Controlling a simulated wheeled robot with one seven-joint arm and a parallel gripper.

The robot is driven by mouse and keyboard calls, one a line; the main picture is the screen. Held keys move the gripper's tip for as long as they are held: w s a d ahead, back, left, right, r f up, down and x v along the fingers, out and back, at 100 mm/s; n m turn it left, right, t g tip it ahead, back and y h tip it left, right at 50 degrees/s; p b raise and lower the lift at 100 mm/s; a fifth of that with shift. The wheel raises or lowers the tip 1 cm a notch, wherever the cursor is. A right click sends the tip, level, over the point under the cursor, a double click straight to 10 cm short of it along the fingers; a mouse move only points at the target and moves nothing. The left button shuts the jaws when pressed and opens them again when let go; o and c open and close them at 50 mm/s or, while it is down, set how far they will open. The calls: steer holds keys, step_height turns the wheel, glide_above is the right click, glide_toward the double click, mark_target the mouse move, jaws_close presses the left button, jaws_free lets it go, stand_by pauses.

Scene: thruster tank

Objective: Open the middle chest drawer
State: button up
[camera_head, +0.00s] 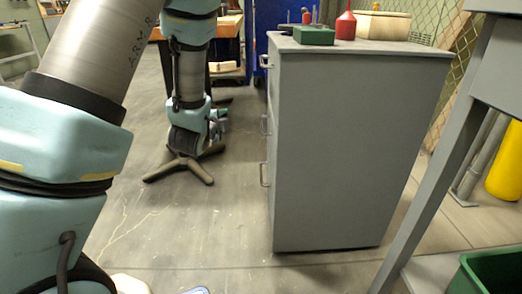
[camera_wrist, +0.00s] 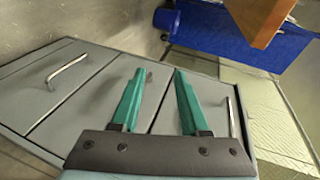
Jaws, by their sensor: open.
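The grey chest (camera_head: 345,150) stands right of centre in the head view, its drawer fronts facing left and seen edge-on. The middle drawer's handle (camera_head: 265,124) is on that left face, and the drawer looks closed. In the wrist view the fronts appear turned sideways, and the middle handle (camera_wrist: 149,77) shows between my green fingertips, close to the left one. My gripper (camera_wrist: 158,72) is open and empty, pointing at the middle drawer front. In the head view my gripper (camera_head: 222,120) is left of the chest with a gap between. Contact with the handle is not visible.
Other drawer handles (camera_wrist: 67,70) and (camera_wrist: 231,115) lie either side. A green box (camera_head: 314,35), a red can (camera_head: 346,25) and a wooden box (camera_head: 382,25) sit on the chest. A grey table (camera_head: 440,150) stands at right, a green bin (camera_head: 488,272) below.

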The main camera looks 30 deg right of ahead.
mark_target(261, 123)
steer(key=s+d+f+m+h+b, duration=0.4)
steer(key=d+f+m+b, duration=0.1)
steer(key=d+f, duration=0.15)
steer(key=b+x, duration=0.1)
steer(key=x, duration=0.2)
steer(key=b+x, duration=0.1)
steer(key=x, duration=0.3)
steer(key=b+x, duration=0.2)
steer(key=x, duration=0.2)
steer(key=shift+w+r, duration=0.15)
steer(key=shift+r, duration=0.15)
steer(key=shift+a, duration=0.1)
jaws_close()
stand_by(0.6)
